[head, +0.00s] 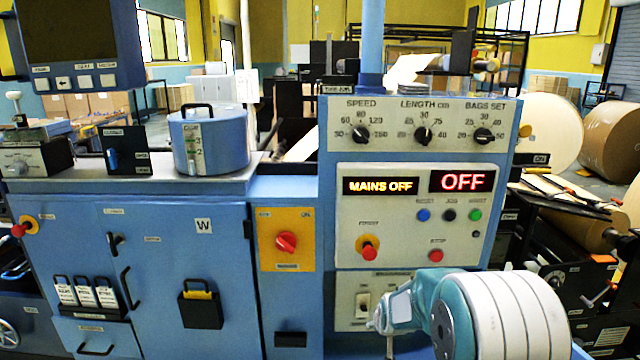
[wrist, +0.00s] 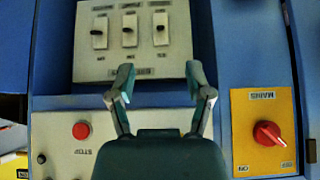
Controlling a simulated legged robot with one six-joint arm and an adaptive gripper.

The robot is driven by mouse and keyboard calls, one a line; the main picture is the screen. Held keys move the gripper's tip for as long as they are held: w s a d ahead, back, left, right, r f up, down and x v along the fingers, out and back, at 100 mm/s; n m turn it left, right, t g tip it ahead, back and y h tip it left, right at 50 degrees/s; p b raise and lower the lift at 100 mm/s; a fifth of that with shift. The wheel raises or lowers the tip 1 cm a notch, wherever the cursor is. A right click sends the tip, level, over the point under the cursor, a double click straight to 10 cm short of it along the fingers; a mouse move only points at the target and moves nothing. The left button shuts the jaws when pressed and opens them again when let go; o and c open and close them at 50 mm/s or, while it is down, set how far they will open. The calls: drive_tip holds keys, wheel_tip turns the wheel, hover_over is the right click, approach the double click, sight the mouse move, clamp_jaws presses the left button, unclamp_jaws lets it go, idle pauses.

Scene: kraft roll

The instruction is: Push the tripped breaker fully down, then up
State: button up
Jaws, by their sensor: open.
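The breaker panel (wrist: 88,68) is a pale plate with three white breakers in a row at the top of the wrist view: a left one (wrist: 99,40), a middle one (wrist: 129,38) and a right one (wrist: 160,36). Each has a small dark lever; I cannot clearly tell which one is tripped. In the head view the panel (head: 343,284) is partly hidden behind my arm, with one breaker (head: 362,305) showing. My gripper (wrist: 160,78) is open and empty, its fingertips overlapping the panel's lower edge in the wrist view. It also shows in the head view (head: 382,318).
The red mains switch (head: 286,242) sits on an orange plate beside the panel. A red stop button (wrist: 81,130) is near my gripper in the wrist view. The displays (head: 462,181) read MAINS OFF and OFF. Paper rolls (head: 610,140) stand at the right.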

drive_tip(key=s+f+v, duration=0.1)
drive_tip(key=v, duration=1)
drive_tip(key=s+f+v, duration=0.1)
drive_tip(key=s+v, duration=0.1)
drive_tip(key=v, duration=1)
drive_tip(key=s+r+g, duration=0.1)
drive_tip(key=s+r, duration=0.1)
drive_tip(key=s, duration=1.8)
drive_tip(key=shift+r+g, duration=0.4)
